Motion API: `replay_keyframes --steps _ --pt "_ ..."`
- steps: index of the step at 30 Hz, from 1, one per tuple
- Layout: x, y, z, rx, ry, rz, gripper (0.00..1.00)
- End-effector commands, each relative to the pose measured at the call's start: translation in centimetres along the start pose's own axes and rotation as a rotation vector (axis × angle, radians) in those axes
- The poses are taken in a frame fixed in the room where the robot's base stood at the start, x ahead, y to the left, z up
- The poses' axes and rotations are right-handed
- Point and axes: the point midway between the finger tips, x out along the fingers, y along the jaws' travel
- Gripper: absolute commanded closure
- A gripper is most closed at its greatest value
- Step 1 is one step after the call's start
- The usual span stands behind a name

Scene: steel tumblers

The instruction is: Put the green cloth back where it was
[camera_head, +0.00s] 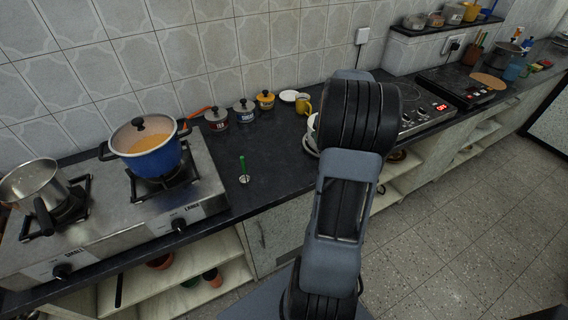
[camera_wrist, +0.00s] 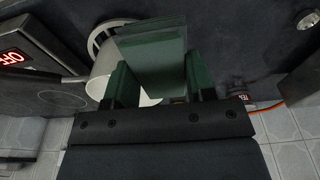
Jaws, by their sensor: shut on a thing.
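The green cloth (camera_wrist: 152,45) shows in the wrist view as a dark green, flat, folded piece. It is between the two fingers of my gripper (camera_wrist: 160,75), which is shut on it and holds it above the dark counter. A white round vessel (camera_wrist: 104,82) is just left of and below the cloth, partly hidden by it and by the left finger. In the head view my arm hides the gripper and the cloth. A white vessel (camera_head: 311,128) shows only in part beside my arm there.
A blue pot (camera_head: 152,165) and a steel pan (camera_head: 33,183) stand on the gas stove. Lidded jars (camera_head: 243,112), a yellow mug (camera_head: 303,106) and a green-handled tool (camera_head: 243,172) stand on the counter. An induction cooker (camera_head: 418,112) is at right. The counter around the green-handled tool is clear.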

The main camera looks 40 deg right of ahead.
Motion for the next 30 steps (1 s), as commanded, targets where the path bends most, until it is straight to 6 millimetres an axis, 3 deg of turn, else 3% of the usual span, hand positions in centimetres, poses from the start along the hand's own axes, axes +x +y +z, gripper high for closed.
replay_keyframes --steps 5,11,15,21,30 --pt "1.5 -2.1 -1.2 0.006 -0.002 -0.002 0.69" --pt "4.1 -6.0 -3.5 0.013 -0.003 0.000 0.69" --pt "6.8 -7.5 -4.1 0.018 -0.003 0.001 0.69" --pt "8.9 -9.0 -4.8 0.017 -0.002 0.001 0.69" --pt "10.2 -9.8 -5.2 0.015 -0.002 0.001 0.69"
